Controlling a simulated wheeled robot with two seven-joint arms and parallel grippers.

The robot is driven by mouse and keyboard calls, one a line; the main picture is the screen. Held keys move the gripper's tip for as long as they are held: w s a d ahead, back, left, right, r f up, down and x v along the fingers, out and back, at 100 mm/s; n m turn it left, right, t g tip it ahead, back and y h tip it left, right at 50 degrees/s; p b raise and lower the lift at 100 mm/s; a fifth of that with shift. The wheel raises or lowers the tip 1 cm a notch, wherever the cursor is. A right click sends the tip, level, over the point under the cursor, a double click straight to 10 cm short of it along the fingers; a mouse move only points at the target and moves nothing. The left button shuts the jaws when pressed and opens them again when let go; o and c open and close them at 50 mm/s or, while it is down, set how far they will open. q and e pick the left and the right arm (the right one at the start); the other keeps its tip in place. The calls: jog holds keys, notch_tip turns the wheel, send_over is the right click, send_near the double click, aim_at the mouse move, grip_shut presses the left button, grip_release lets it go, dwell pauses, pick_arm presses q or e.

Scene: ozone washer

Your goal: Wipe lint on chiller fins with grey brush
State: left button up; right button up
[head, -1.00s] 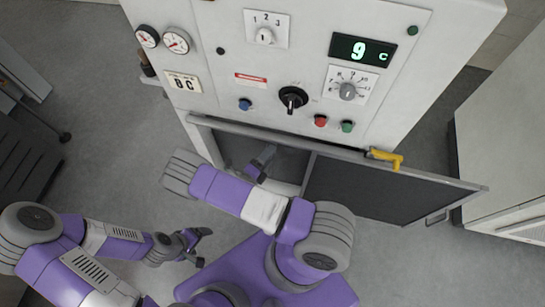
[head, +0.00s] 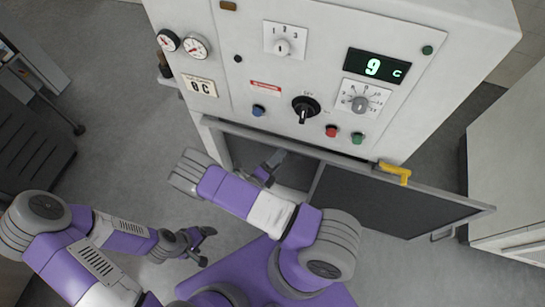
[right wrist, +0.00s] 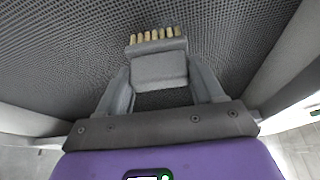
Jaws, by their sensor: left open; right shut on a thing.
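My right gripper (right wrist: 160,95) is shut on the grey brush (right wrist: 160,68), whose row of tan bristles (right wrist: 155,37) points away from the gripper. The chiller fins (right wrist: 65,65) show in the right wrist view as a dark, fine-ribbed surface around and beyond the brush. I cannot tell whether the bristles touch them, and no lint can be made out. In the head view my right gripper (head: 268,168) reaches into the low opening of the machine, partly hidden by my arm. My left gripper (head: 206,247) is open and empty above the floor, left of my base.
The white machine (head: 225,85) carries gauges, knobs and a display reading 9 C. Its dark-panelled door (head: 385,200) with a yellow handle (head: 395,172) stands open to the right of my right arm. A white cabinet (head: 515,160) is at far right.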

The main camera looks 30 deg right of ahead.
jog(key=s+d+p, duration=0.2)
jog(key=s+d, duration=0.3)
jog(key=s, duration=0.1)
jog(key=shift+s+d, duration=0.15)
jog(key=shift+d, duration=0.05)
dwell(0.6)
jog(key=shift+s+d+p, duration=0.3)
jog(key=shift+s+d, duration=0.85)
jog(key=shift+s, duration=0.05)
jog(key=shift+r, duration=0.1)
jog(key=shift+s+a, duration=0.5)
jog(key=shift+a, duration=0.1)
jog(key=shift+s+a, duration=1.45)
jog(key=shift+a, duration=0.25)
